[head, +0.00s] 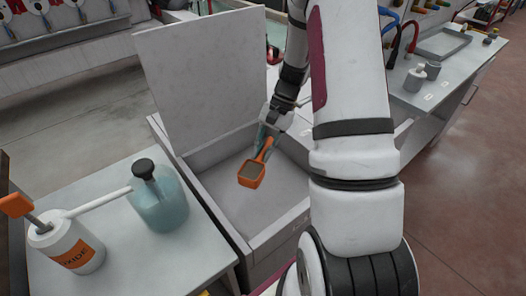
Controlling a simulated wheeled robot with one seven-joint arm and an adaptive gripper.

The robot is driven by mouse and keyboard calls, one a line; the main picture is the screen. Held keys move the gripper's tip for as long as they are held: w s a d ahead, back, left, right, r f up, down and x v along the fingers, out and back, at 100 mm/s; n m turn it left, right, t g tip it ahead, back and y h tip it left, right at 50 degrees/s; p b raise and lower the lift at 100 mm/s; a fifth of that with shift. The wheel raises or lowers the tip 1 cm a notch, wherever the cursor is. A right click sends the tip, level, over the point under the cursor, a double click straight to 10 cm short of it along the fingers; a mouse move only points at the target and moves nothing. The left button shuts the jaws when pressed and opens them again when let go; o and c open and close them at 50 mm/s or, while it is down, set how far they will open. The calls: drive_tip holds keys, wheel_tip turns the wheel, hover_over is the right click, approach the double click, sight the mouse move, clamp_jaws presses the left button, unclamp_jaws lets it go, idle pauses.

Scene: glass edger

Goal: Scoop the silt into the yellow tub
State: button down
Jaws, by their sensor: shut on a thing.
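My gripper (268,138) is shut on the handle of an orange scoop (262,158). It holds the scoop over the open grey bin, with the scoop's square bowl toward the camera. The bowl shows a flat brownish-grey fill that looks like silt. The grey bin (215,200) has a pale grey floor, and its lid (205,70) stands up at the back. I cannot tell whether the scoop touches the bin floor. My arm hides the bin's right side.
On the left bench (125,255) stand a teal jug (160,205) with a black cap and a white container (68,245) with an orange label and an orange-handled tool in it.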

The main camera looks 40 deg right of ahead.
wheel_tip(320, 180, up, 13)
drive_tip(key=p, duration=0.7)
idle(0.4)
idle(0.5)
